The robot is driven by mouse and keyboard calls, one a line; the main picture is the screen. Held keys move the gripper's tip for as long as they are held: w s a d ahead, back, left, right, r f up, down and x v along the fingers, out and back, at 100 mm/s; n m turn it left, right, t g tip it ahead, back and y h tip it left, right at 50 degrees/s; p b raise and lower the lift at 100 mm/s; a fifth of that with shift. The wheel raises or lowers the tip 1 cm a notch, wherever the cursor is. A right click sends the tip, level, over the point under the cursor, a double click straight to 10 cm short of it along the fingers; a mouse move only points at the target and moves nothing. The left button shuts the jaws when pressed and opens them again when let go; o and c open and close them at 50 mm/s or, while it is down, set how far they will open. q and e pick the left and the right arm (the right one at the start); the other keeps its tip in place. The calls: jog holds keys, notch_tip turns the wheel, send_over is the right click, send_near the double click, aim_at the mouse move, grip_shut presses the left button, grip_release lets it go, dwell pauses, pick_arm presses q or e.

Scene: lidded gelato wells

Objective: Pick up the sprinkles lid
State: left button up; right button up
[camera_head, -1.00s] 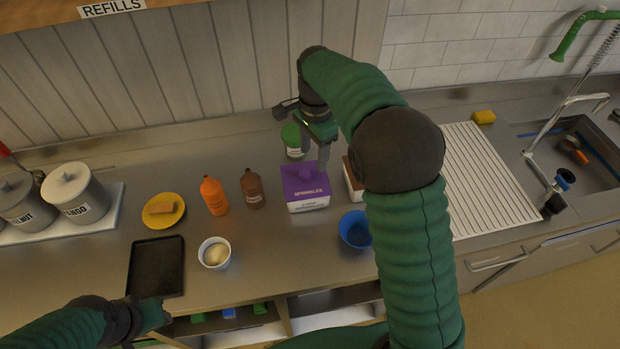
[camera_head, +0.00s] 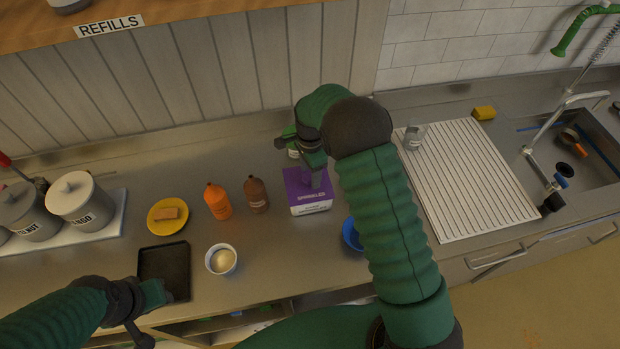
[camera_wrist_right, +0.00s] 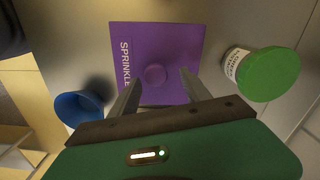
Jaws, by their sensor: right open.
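The sprinkles lid (camera_head: 297,183) is a purple square lid marked SPRINKLES. It sits on a white box-shaped well (camera_head: 312,209) on the counter. In the right wrist view the lid (camera_wrist_right: 152,37) shows a round purple knob (camera_wrist_right: 155,74) at its middle. My right gripper (camera_head: 314,180) is over the lid; in the wrist view its open fingers (camera_wrist_right: 160,82) are on either side of the knob's near side, with nothing between them. In the head view it hides the knob. My left gripper (camera_head: 153,312) is near the counter's front edge, by the black tray; its jaw opening is unclear.
A green-lidded jar (camera_wrist_right: 262,74) stands close beside the lid, and a blue bowl (camera_head: 351,235) is on the other side. Brown (camera_head: 255,196) and orange (camera_head: 217,203) bottles, a white bowl (camera_head: 221,260) and the black tray (camera_head: 165,265) stand left. A ribbed drainboard (camera_head: 465,180) lies right.

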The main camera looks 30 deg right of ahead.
jog(key=shift+s+a+f, duration=0.1)
jog(key=shift+a+f, duration=0.1)
jog(key=shift+f, duration=0.2)
jog(key=shift+a, duration=0.2)
jog(key=shift+s+a+r, duration=0.1)
jog(key=shift+a, duration=0.3)
jog(key=shift+c, duration=0.5)
jog(key=shift+a, duration=0.1)
jog(key=shift+c, duration=1.1)
jog(key=shift+d, duration=0.2)
jog(key=c, duration=0.5)
pick_arm(q)
jog(key=shift+s+a+r, duration=0.15)
jog(key=shift+s+a, duration=0.1)
jog(key=shift+a, duration=0.1)
pick_arm(e)
jog(key=shift+d, duration=0.35)
grip_shut()
pick_arm(q)
jog(key=shift+a, duration=0.15)
pick_arm(e)
jog(key=shift+a, duration=0.15)
